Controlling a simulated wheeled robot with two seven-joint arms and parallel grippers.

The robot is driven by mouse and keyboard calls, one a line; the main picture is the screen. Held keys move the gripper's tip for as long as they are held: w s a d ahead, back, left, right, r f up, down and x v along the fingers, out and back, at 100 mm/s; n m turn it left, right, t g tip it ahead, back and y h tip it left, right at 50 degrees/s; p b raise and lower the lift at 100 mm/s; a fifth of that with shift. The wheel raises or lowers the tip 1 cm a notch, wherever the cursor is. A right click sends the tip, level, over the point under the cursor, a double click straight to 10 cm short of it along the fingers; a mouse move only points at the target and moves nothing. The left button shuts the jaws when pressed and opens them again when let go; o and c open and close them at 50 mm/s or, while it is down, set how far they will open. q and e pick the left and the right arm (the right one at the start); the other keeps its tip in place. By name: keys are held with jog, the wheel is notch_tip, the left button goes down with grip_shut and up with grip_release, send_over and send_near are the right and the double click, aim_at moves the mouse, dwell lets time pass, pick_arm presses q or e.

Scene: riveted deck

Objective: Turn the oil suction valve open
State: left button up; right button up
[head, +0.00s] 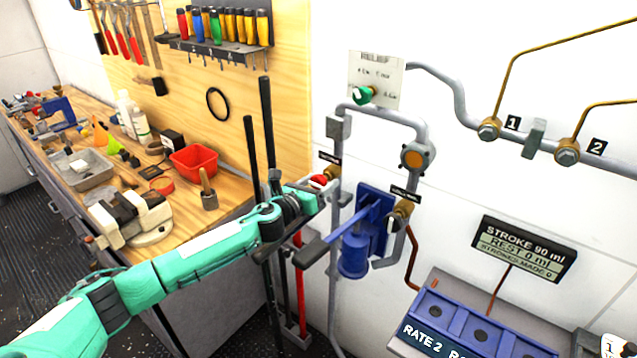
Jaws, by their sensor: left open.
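A small valve with a red knob and brass body (330,173) sits on the left grey pipe, under a small dark label (330,158). A second brass valve (403,209) sits on the right pipe under another dark label (405,195). The label lettering is too small to read, so I cannot tell which one is the oil suction valve. My left gripper (318,188) is open at the red-knobbed valve, its fingers close to the knob. I cannot tell whether they touch it. The fingers partly hide the knob. My right gripper is not in view.
A blue hand pump (352,258) with a lever stands just right of my left gripper. A green knob (363,95) is above. A blue tray (470,325) and a stroke display (523,250) are at lower right. A cluttered workbench (235,205) is at left.

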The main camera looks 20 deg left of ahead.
pick_arm(q)
jog(key=c, duration=1)
